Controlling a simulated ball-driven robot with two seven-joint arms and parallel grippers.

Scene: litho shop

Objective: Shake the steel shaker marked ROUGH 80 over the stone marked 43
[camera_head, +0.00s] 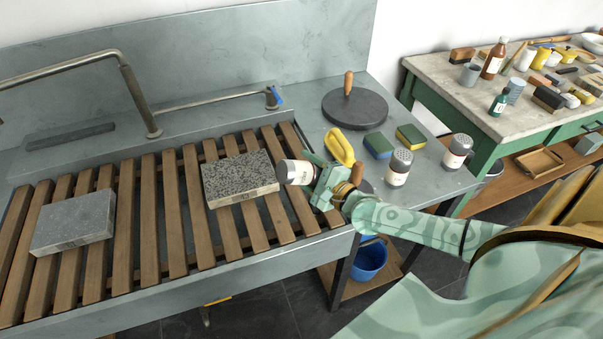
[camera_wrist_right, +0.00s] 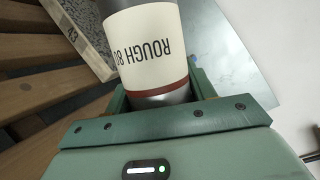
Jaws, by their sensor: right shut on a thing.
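The steel shaker (camera_head: 296,172) is held tipped on its side, its end pointing left at the right edge of the speckled stone (camera_head: 238,180). In the right wrist view its pale label (camera_wrist_right: 143,45) reads ROUGH 80, the last part curving out of sight. My right gripper (camera_head: 313,173) is shut around the shaker; its jaws also show in the right wrist view (camera_wrist_right: 155,92). The speckled stone lies flat on the wooden slats; its side tag reads 43 in the right wrist view (camera_wrist_right: 72,36). My left gripper is not in view.
A plain grey stone (camera_head: 72,222) lies on the slats (camera_head: 123,230) at left. Two more shakers (camera_head: 398,167) (camera_head: 457,151), sponges (camera_head: 378,145), a yellow object (camera_head: 339,147) and a round handled disc (camera_head: 355,110) stand on the counter at right. A tap pipe (camera_head: 140,100) rises behind the slats.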

